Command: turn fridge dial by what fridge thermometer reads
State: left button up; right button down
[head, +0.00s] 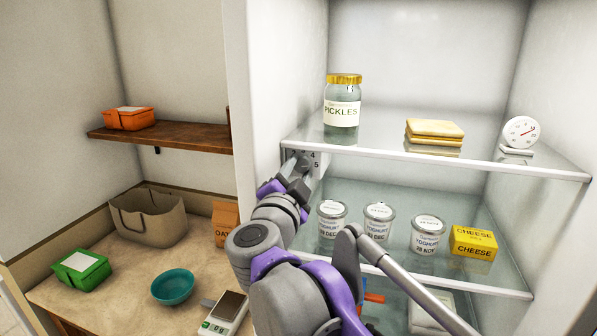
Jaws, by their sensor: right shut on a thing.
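The fridge thermometer (520,132) is a round white gauge on a small stand at the right of the upper glass shelf. Its red needle points up and to the right; its figures are too small to read. The fridge dial's plate (315,159) is on the fridge's left inner wall, just below the upper shelf's front corner, with the figures 4 and 5 showing. My right gripper (301,163) is at the dial, shut on its knob. The gripper mostly hides the knob, so its setting cannot be told. My left gripper is not in view.
A pickles jar (342,112) and yellow slabs (434,133) stand on the upper shelf (450,160). Yoghurt pots (378,221) and a cheese pack (473,242) stand below, close to my right arm. The counter at left holds a teal bowl (173,287), green box (82,267) and scale (225,312).

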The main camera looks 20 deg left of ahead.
jog(key=shift+m, duration=1.2)
jog(key=shift+r, duration=0.1)
jog(key=c, duration=0.8)
grip_release()
jog(key=shift+w, duration=0.1)
jog(key=shift+o, duration=0.2)
